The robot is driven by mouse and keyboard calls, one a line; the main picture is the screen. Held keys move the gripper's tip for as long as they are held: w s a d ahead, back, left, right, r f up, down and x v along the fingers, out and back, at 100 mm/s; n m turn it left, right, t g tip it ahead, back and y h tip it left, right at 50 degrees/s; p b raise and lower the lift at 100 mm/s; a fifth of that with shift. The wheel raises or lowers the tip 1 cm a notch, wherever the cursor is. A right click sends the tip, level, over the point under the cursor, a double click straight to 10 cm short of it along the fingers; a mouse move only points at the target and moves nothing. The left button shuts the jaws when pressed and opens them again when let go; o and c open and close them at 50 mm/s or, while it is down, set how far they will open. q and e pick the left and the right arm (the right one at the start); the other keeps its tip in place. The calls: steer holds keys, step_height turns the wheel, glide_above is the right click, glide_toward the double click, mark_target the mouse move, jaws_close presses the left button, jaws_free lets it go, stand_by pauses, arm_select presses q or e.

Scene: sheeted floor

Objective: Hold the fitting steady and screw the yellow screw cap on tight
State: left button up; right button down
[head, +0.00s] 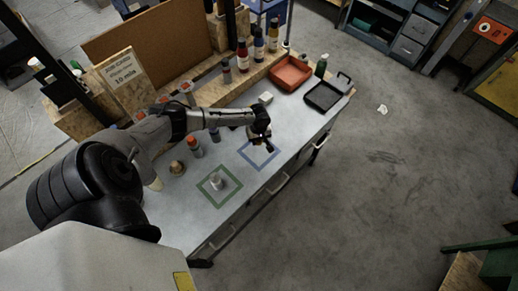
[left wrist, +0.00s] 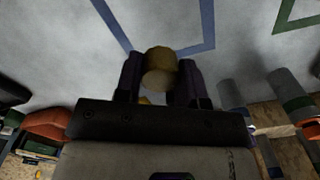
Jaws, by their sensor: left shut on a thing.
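My left gripper (head: 266,143) is over the far part of the workbench, above or near the blue square outline. In the left wrist view my left gripper (left wrist: 160,72) is shut on a rounded, dull yellow piece (left wrist: 160,58), which looks like the yellow screw cap. A finger stands on each side of it. In the head view the cap is hidden or too dark to make out. A small pale grey piece, likely the fitting (head: 217,184), stands inside the green square outline, apart from the gripper. My right gripper is not in view.
Blue (head: 259,154) and green (head: 233,194) outlines mark the workbench. An orange tray (head: 290,73) and a black tray (head: 323,97) stand at its far end. Bottles (head: 243,56) line the back shelf. A red-topped bottle (head: 194,147) and a tan round piece (head: 177,168) stand near my left arm.

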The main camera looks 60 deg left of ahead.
arm_select(q)
steer(key=shift+s+a, duration=0.15)
steer(key=shift+s, duration=0.15)
steer(key=s+d+r+m, duration=0.2)
steer(key=s+r+m, duration=0.1)
steer(key=s, duration=0.4)
steer(key=s+d+r+m, duration=0.2)
steer(key=s+r+m, duration=0.1)
steer(key=s, duration=0.5)
steer(key=s+d+r+m, duration=0.2)
steer(key=s+r+m, duration=0.2)
steer(key=s, duration=0.4)
steer(key=shift+d+r, duration=0.4)
steer(key=shift+r, duration=0.3)
